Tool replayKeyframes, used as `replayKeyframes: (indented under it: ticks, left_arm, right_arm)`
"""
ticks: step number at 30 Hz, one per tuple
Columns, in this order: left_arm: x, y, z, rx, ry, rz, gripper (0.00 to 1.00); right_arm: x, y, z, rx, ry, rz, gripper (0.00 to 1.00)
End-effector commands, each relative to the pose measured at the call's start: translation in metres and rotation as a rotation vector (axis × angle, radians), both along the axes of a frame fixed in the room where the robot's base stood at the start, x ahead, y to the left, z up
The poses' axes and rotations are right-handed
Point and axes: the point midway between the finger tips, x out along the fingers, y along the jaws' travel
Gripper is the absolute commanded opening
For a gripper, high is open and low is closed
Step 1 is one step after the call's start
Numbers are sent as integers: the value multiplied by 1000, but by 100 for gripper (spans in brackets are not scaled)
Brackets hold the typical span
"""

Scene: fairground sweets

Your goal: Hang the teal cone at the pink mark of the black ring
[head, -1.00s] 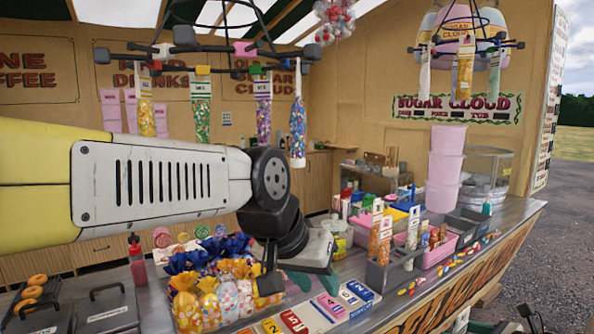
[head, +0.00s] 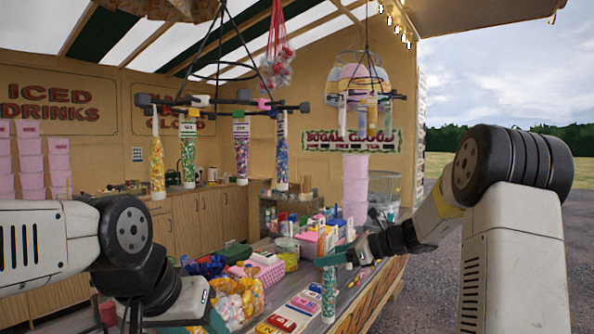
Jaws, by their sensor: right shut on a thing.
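My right gripper (head: 338,258) comes in from the right and is shut on the teal cone (head: 329,293). The cone hangs upright below the fingers, over the counter's front part. The near black ring (head: 222,103) hangs up and to the left of it, with several filled cones on it: an orange one (head: 157,170), a green one (head: 188,160), a purple one (head: 241,155) and a blue one (head: 281,155). The pink mark (head: 264,103) shows on the ring's right part. My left gripper (head: 205,318) is low at the left; its finger gap is unclear.
A second hanging ring (head: 366,95) with cones is farther back on the right. The counter holds a pink basket (head: 262,273), bagged sweets (head: 238,299) and number blocks (head: 283,322). Stacked pink tubs (head: 355,185) stand behind. The air between the held cone and the near ring looks open.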

Motion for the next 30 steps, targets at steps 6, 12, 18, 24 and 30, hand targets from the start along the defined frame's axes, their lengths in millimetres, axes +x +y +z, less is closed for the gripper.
replayKeyframes:
  ticks: [6, 12, 18, 24, 30]
  left_arm:
    - [0, 0, 0, 0, 0, 0, 53]
    - [0, 0, 0, 0, 0, 0, 53]
    - [0, 0, 0, 0, 0, 0, 53]
    - [0, 0, 0, 0, 0, 0, 53]
    - [0, 0, 0, 0, 0, 0, 53]
  right_arm:
    - [-1, 37, 133, -3, -16, 4, 0]
    - [-28, 63, 245, 0, -16, -40, 0]
    - [-61, 75, 327, 2, -10, -98, 0]
    - [-80, 78, 361, 3, 0, -130, 0]
    - [-80, 80, 364, 4, 4, -136, 0]
